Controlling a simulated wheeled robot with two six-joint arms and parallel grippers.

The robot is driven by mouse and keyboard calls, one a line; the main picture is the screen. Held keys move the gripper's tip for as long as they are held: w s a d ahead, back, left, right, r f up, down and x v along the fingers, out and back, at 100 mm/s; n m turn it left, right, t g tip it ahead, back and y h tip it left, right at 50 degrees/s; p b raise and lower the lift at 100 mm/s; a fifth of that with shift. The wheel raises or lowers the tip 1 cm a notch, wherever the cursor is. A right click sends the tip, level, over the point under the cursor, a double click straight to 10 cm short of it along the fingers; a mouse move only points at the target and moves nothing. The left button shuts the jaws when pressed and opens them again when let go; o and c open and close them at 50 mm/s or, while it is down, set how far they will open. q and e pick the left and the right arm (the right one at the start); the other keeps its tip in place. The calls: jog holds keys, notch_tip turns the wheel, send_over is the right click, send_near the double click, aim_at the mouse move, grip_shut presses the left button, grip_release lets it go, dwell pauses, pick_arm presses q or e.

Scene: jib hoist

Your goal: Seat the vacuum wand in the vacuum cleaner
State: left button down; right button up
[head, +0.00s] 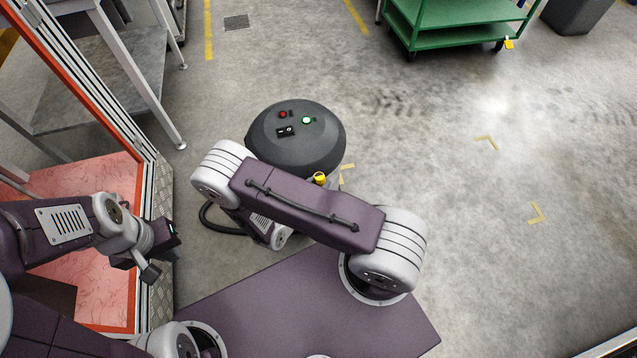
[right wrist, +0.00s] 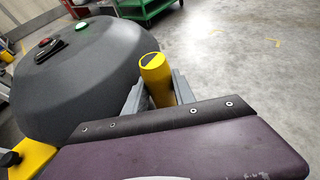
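The vacuum cleaner (head: 296,140) is a dark grey domed drum on the floor in the middle of the head view, with red and green buttons on top. Its dome fills the left of the right wrist view (right wrist: 80,75). The vacuum wand shows as a yellow cylinder end (right wrist: 155,72) between the fingers of my right gripper (right wrist: 159,92), which appear to press on its sides. In the head view the yellow end (head: 319,178) shows beside the drum. My right arm hides the right gripper and the wand's lower part there. My left gripper (head: 160,252) is away at the left; its finger gap is unclear.
A black hose (head: 209,218) curves on the floor left of my right arm. A yellow part with a black knob (right wrist: 30,160) shows low in the right wrist view. A green cart (head: 450,22) stands at the back. Red-framed fencing (head: 90,75) borders the left. Floor on the right is clear.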

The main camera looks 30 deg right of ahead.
jog(key=o, duration=0.4)
jog(key=shift+o, duration=0.2)
jog(key=shift+a, duration=0.1)
jog(key=shift+a+r, duration=0.2)
jog(key=p+v, duration=0.2)
jog(key=v, duration=0.6)
jog(key=shift+s+p, duration=0.3)
jog(key=shift+s, duration=0.05)
